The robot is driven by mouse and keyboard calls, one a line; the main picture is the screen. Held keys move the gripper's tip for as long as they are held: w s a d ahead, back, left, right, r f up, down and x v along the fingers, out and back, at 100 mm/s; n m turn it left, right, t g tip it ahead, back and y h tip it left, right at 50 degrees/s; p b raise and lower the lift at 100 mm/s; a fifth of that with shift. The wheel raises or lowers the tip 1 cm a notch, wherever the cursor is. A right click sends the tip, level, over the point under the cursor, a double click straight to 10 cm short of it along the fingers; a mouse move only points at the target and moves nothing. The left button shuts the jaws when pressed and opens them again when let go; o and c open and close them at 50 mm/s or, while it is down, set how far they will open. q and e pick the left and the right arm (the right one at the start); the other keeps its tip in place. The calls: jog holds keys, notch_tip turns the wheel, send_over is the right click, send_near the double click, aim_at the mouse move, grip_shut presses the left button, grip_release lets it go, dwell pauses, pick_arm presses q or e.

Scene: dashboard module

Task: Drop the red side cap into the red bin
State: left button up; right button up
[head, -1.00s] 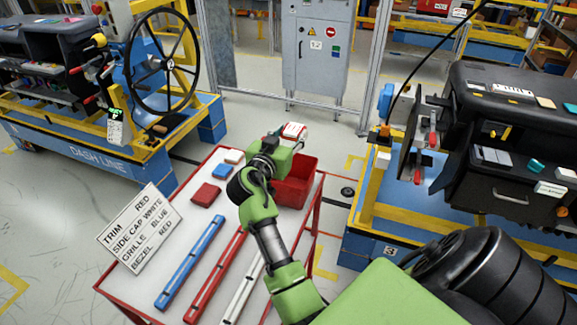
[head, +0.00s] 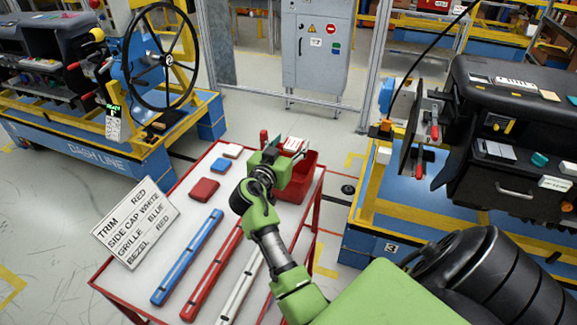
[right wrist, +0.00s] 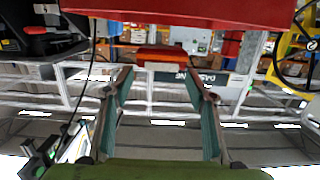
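My right gripper (head: 284,146) is over the far right part of the table, at the back rim of the red bin (head: 297,188). Its teal fingers (right wrist: 158,72) are spread apart in the right wrist view, with the red side cap (right wrist: 160,52) between their tips. The cap is about as wide as the gap, and a pale face shows on it. In the head view the cap (head: 294,145) shows a white top over red, just above the bin's far side. The gripper partly hides the bin. My left gripper is out of view.
The white table (head: 180,215) with red edges holds a red block (head: 203,190), a blue block (head: 222,164), a white block (head: 232,151), long strips and a sign (head: 135,224). A dashboard stand (head: 365,215) is right of the table.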

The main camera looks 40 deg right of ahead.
jog(key=shift+r, duration=0.25)
notch_tip(320, 180, up, 10)
jog(key=shift+f, duration=0.25)
dwell(0.3)
jog(key=shift+f, duration=0.1)
dwell(0.3)
